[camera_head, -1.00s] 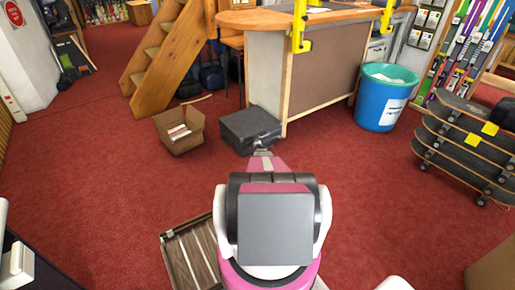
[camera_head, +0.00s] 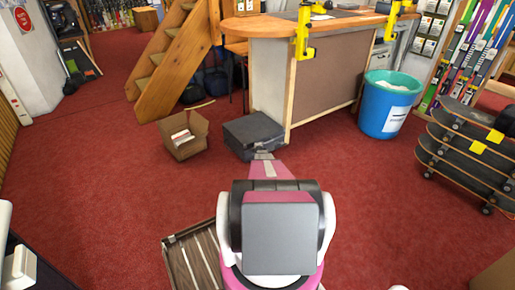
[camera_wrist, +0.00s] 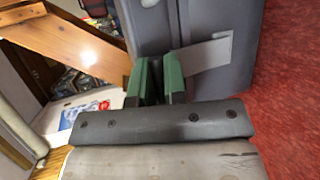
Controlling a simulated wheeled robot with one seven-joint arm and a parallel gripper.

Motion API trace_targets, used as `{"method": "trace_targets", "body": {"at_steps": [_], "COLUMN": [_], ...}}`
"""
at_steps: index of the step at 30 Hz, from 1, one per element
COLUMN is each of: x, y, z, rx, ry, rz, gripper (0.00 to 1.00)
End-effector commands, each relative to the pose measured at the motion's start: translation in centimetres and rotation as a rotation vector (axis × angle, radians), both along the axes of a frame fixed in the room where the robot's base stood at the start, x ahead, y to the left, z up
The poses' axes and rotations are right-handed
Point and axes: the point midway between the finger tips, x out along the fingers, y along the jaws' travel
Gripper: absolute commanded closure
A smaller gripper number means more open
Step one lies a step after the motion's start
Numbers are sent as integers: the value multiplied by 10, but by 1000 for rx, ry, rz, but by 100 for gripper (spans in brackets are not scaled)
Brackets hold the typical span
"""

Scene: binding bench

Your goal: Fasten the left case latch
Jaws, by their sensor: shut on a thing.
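The dark grey case (camera_head: 254,131) sits on the red floor by the bench's near left corner, and its grey face fills the top of the wrist view (camera_wrist: 160,24). A lighter grey latch plate (camera_wrist: 206,54) lies against that face. My gripper (camera_wrist: 157,92) has green-padded fingers closed at the latch's near end. The held part is mostly hidden between the pads. I cannot tell from this view whether the latch is engaged. In the head view my gripper (camera_head: 263,156) is at the case's near lower edge, small and partly hidden by my arm.
An open cardboard box (camera_head: 184,137) stands left of the case. The wooden bench (camera_head: 313,80) rises behind it, with wooden stairs (camera_head: 172,62) at back left. A blue bin (camera_head: 386,106) and stacked skateboards (camera_head: 470,150) are at right. Carpet between is clear.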

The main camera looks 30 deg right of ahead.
Motion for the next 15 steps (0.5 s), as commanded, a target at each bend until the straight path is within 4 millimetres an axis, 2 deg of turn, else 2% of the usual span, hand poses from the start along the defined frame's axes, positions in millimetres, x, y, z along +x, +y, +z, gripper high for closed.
{"method": "trace_targets", "body": {"at_steps": [5,6,7,8,15], "x": [3,3,3,3,2], "y": [1,1,0,1,0], "z": [-1,-1,-1,-1,0], "rx": [4,4,4,4,2], "ry": [-5,-5,-4,-4,-2], "rz": [1,1,1,1,1], "gripper": [100,78,68,63,63]}}
